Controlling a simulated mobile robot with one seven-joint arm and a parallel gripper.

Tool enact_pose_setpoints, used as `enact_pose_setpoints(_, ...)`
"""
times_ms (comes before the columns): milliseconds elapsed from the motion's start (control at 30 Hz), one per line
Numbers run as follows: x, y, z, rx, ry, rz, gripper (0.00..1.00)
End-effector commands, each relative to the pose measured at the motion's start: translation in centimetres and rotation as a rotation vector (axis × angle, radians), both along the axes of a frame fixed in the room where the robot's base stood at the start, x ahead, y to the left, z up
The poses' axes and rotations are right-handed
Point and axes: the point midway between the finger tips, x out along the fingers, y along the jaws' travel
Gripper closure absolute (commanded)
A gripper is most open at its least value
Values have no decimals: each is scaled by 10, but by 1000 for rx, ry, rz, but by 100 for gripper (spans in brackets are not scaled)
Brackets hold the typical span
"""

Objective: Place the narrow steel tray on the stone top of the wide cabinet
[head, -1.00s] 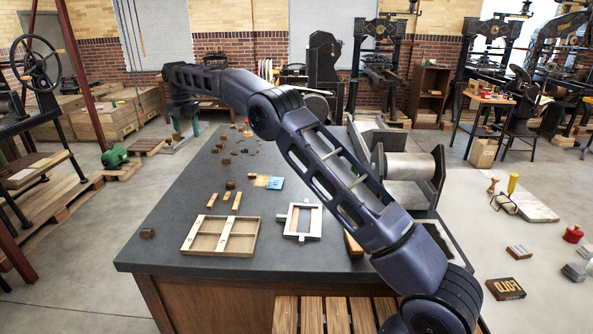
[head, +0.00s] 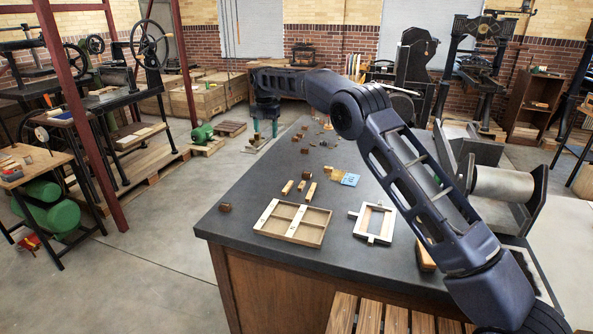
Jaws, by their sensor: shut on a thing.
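The wide cabinet has a dark grey stone top (head: 262,222) and brown wooden sides, and it fills the middle of the head view. My arm reaches from the lower right over the top toward the far left. My gripper (head: 265,112) is small and far off, just left of the top's far left edge in the picture. I cannot pick out a narrow steel tray anywhere for certain.
On the top lie a divided wooden tray (head: 293,222), a pale frame (head: 374,223), a blue card (head: 350,180) and several small wooden blocks. A roller press (head: 503,184) stands at the right.

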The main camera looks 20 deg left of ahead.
Motion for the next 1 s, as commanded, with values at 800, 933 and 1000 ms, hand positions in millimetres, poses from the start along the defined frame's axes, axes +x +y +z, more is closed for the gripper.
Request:
enact_pose_setpoints(800,0,0,-140,-1,-1,0,94)
enact_pose_setpoints(933,0,1,-148,2,0,1,94)
enact_pose_setpoints(1000,0,1,-150,2,-1,1,94)
